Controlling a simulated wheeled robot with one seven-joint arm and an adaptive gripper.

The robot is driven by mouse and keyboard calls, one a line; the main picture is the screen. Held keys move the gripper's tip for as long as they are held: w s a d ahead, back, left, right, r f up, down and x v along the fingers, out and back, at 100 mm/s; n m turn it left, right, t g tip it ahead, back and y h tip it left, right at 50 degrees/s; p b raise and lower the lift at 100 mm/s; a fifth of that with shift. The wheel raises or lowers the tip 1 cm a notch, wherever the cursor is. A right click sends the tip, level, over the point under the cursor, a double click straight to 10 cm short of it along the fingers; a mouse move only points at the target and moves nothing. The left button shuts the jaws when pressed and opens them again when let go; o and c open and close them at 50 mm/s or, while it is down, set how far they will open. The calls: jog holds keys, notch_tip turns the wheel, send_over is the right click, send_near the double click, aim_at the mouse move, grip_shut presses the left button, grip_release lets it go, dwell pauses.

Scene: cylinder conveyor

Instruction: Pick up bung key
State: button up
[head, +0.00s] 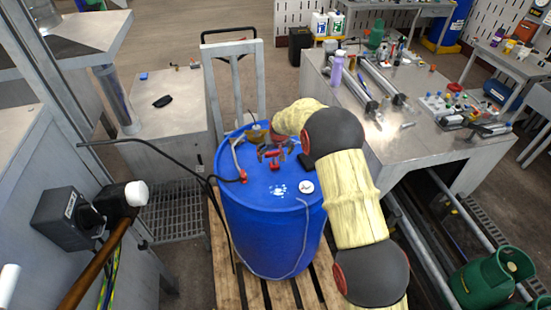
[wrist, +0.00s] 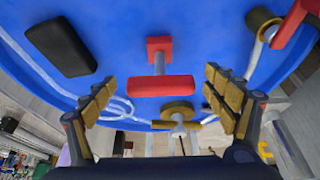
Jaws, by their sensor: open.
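A red T-shaped tool, which looks like the bung key (wrist: 148,86), lies on top of the blue drum. It has a wide red handle, a grey shaft and a small red block at the other end. In the head view the red key (head: 274,165) shows just below my gripper's fingers. My gripper (wrist: 158,84) is open, with one yellow-padded finger on either side of the key's handle. The fingers appear apart from it. The gripper is also over the drum top in the head view (head: 275,152). I cannot tell the exact height gap.
The blue drum (head: 262,225) stands on a wooden pallet (head: 228,278). A black block (wrist: 60,46), a brass disc fitting (wrist: 178,111) and another red part (wrist: 296,22) are close around the key. A cluttered workbench (head: 440,158) stands to the right.

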aim_at(273, 157)
jog(key=shift+w+p+x, duration=0.15)
jog(key=shift+p+x, duration=0.15)
jog(key=shift+x, duration=0.9)
jog(key=shift+w+p+x, duration=0.2)
jog(key=shift+p+x, duration=0.1)
jog(key=shift+x, duration=0.95)
jog(key=shift+a+r, duration=0.1)
jog(key=shift+r, duration=0.1)
jog(key=c, duration=0.3)
jog(key=c, duration=1.5)
